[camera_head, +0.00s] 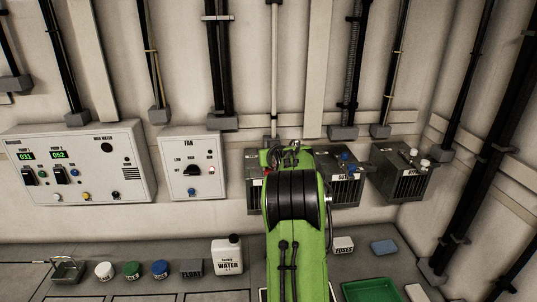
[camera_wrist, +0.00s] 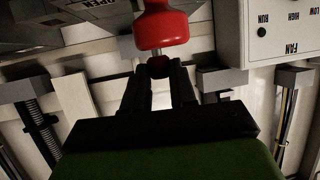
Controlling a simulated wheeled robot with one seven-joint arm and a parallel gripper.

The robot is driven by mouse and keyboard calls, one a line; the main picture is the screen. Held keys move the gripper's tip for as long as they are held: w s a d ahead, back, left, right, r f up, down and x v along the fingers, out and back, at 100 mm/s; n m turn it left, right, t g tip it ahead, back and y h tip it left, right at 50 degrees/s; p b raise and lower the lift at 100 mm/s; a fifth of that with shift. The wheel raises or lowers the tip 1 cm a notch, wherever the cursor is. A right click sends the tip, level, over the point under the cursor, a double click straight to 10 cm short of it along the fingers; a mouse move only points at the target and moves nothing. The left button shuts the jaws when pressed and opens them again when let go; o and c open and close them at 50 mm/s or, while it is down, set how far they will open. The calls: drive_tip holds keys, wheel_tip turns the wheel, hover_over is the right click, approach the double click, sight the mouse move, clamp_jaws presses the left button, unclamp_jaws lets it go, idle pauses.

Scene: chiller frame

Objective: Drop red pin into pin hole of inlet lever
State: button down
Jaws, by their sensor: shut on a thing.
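My gripper (camera_wrist: 160,72) is shut on a small dark red piece, the red pin (camera_wrist: 160,66), in the wrist view. A large bright red rounded body (camera_wrist: 163,26) with a short grey shaft is just beyond the fingertips. I cannot tell whether it is part of the pin or the lever's handle. A grey box (camera_wrist: 95,12) with an upside-down OPEN label is at the upper left. In the head view, my green arm covers most of the leftmost grey wall box (camera_head: 253,186), with a bit of red beside the arm. The pin hole is not visible.
The fan panel (camera_head: 193,167) is left of my arm. The OUT-labelled box (camera_head: 346,190) and another grey box (camera_head: 402,172) are on the right. Below are a white water jug (camera_head: 227,255), a green tray (camera_head: 371,291) and a blue sponge (camera_head: 384,247).

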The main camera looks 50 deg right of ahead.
drive_tip(key=shift+f+b, duration=1.05)
drive_tip(key=shift+f, duration=0.15)
drive_tip(key=c, duration=0.8)
unclamp_jaws()
drive_tip(key=b+v, duration=0.2)
drive_tip(key=v, duration=1.3)
drive_tip(key=shift+s+a+r, duration=0.15)
drive_tip(key=shift+s+r, duration=0.05)
drive_tip(key=shift+s, duration=0.1)
